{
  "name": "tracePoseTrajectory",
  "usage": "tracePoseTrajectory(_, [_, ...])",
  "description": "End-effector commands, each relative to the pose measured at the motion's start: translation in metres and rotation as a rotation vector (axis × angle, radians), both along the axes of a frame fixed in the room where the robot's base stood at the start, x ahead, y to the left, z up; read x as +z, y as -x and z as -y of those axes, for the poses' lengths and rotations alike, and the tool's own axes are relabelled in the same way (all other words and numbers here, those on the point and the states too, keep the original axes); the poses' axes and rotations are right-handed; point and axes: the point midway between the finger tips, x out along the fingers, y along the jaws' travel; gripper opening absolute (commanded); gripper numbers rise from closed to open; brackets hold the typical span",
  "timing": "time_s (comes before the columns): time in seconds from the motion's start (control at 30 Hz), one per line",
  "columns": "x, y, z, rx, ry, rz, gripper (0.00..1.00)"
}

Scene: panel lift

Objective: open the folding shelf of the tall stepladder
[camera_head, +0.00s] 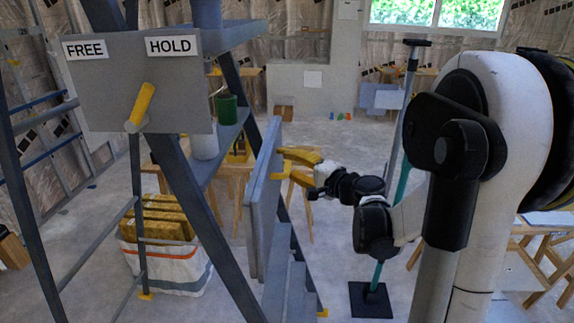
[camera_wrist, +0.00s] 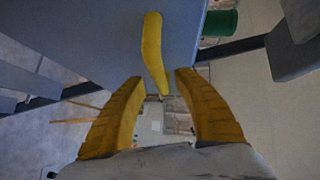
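The tall stepladder (camera_head: 186,185) stands left of centre in the head view. Its folding shelf, a blue-grey panel (camera_head: 262,200), hangs nearly upright on the ladder's right side. A yellow handle (camera_wrist: 152,45) sticks out from the panel's face; part of it shows in the head view (camera_head: 280,175). My gripper (camera_head: 285,164) is at the panel's right side, fingers pointing at it. In the wrist view, my gripper (camera_wrist: 160,78) is open, with the handle's lower end between the fingertips; contact is unclear. A yellow lever (camera_head: 141,104) on the ladder's grey plate leans slightly towards the HOLD label.
A green cup (camera_head: 227,108) and a white cup (camera_head: 204,146) stand on a ladder ledge. A striped bin (camera_head: 165,262) with yellow contents sits behind the ladder. A post on a black base (camera_head: 370,300) stands right of the shelf. Floor between is clear.

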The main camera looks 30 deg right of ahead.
Motion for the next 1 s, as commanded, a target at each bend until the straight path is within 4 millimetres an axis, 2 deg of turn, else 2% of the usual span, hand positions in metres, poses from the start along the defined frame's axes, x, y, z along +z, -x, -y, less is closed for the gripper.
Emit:
tracePoseTrajectory(0.1, [-0.002, -0.012, -0.003, 0.002, 0.0, 0.0, 0.38])
tracePoseTrajectory(0.2, [-0.002, -0.017, -0.003, 0.0, 0.0, 0.0, 0.38])
tracePoseTrajectory(0.47, [-0.002, -0.018, -0.003, 0.0, 0.0, 0.0, 0.38])
tracePoseTrajectory(0.6, [-0.002, -0.017, -0.003, 0.0, 0.001, 0.0, 0.0])
tracePoseTrajectory(1.0, [-0.004, -0.016, -0.002, 0.0, -0.006, 0.004, 0.0])
